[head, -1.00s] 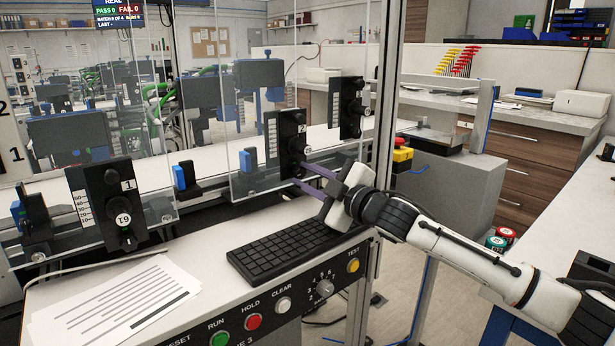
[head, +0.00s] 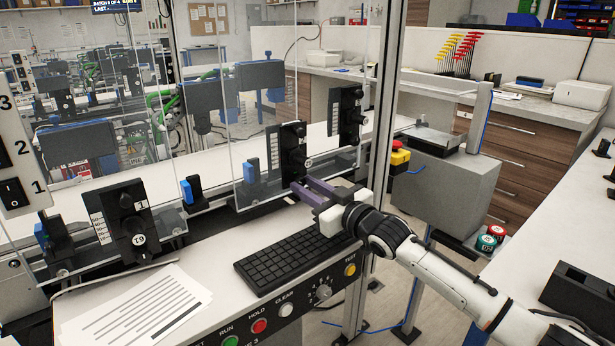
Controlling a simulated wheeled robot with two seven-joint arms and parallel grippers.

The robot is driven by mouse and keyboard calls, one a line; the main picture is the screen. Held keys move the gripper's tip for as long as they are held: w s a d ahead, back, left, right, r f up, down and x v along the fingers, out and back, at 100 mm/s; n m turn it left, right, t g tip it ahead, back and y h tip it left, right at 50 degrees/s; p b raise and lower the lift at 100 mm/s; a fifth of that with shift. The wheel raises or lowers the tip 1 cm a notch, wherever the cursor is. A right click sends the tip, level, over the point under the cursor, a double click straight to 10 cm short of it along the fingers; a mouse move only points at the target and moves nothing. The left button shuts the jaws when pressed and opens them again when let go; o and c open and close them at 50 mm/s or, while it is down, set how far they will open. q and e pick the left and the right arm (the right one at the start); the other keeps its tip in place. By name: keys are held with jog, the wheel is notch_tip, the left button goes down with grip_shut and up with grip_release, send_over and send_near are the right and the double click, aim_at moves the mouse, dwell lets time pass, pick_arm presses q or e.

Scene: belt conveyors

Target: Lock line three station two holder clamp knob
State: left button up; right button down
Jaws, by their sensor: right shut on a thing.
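The station two holder (head: 287,142) is a tall black block behind the clear guard panel, with a white scale at its left and dark knobs on its face. My right gripper (head: 301,184) reaches in from the right, below the panel's edge. Its purple fingers are shut at the foot of this holder, on what appears to be its low clamp knob. The fingers mostly hide that knob, so its turn angle cannot be read. The station one holder (head: 122,225) stands at the left, marked 1, with its own knobs. My left gripper is not in view.
A black keyboard (head: 290,255) lies on the console just below my right gripper. Printed sheets (head: 140,312) lie at the left. A metal post (head: 378,150) stands close behind my right wrist. A red emergency button (head: 400,145) is right of the post.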

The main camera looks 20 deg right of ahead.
jog(key=shift+r+m+p, duration=0.15)
jog(key=shift+m+p, duration=0.35)
jog(key=shift+m, duration=0.5)
jog(key=shift+m+p, duration=0.3)
jog(key=shift+m, duration=0.6)
jog(key=m, duration=0.3)
jog(key=shift+m, duration=0.3)
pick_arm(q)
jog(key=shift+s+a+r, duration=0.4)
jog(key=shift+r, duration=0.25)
pick_arm(e)
jog(key=shift+a+m, duration=0.1)
jog(key=shift+m, duration=1.4)
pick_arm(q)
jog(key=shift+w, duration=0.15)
pick_arm(e)
jog(key=c, duration=1.5)
grip_release()
